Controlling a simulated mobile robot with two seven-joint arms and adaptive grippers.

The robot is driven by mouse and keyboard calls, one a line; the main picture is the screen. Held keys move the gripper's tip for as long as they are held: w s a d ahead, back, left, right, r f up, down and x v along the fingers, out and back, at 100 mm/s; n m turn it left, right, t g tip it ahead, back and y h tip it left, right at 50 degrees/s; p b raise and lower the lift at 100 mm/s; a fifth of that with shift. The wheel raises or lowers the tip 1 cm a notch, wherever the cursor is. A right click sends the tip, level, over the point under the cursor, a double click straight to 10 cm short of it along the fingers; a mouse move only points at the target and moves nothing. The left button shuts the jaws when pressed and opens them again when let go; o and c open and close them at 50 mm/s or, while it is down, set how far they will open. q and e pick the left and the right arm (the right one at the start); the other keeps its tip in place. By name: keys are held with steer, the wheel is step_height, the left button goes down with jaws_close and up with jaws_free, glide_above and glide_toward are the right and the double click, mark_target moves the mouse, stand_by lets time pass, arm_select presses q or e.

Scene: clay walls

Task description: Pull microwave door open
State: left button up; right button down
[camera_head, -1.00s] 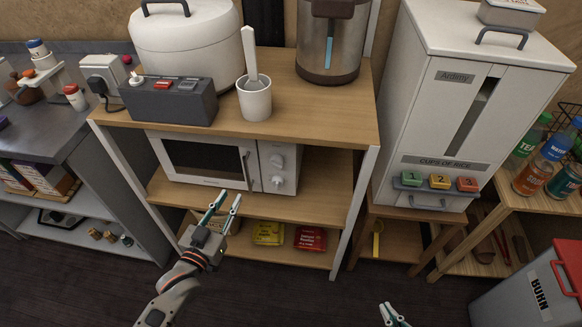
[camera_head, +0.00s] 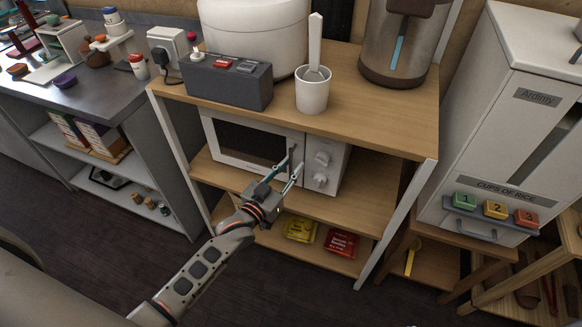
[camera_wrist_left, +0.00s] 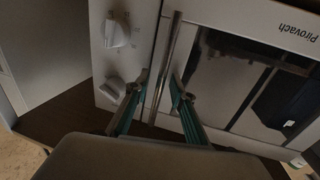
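The white microwave (camera_head: 327,160) sits on the middle shelf of the wooden rack, its dark-windowed door (camera_head: 250,142) shut. The door's metal handle (camera_head: 292,155) is a vertical bar beside the knobs. My left gripper (camera_head: 291,172) is at the handle in the head view. In the left wrist view, the microwave (camera_wrist_left: 125,55) appears upside down, and the open fingers of my left gripper (camera_wrist_left: 158,95) stand on either side of the handle bar (camera_wrist_left: 169,58), with gaps visible. My right gripper is out of the head view.
A grey switch box (camera_head: 227,80) and a white cup (camera_head: 312,93) stand on the top shelf (camera_head: 375,115). Yellow (camera_head: 300,228) and red (camera_head: 341,243) packets lie on the bottom shelf. A white rice dispenser (camera_head: 510,130) stands at right. Floor in front is clear.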

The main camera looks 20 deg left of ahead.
arm_select(q)
jaws_close()
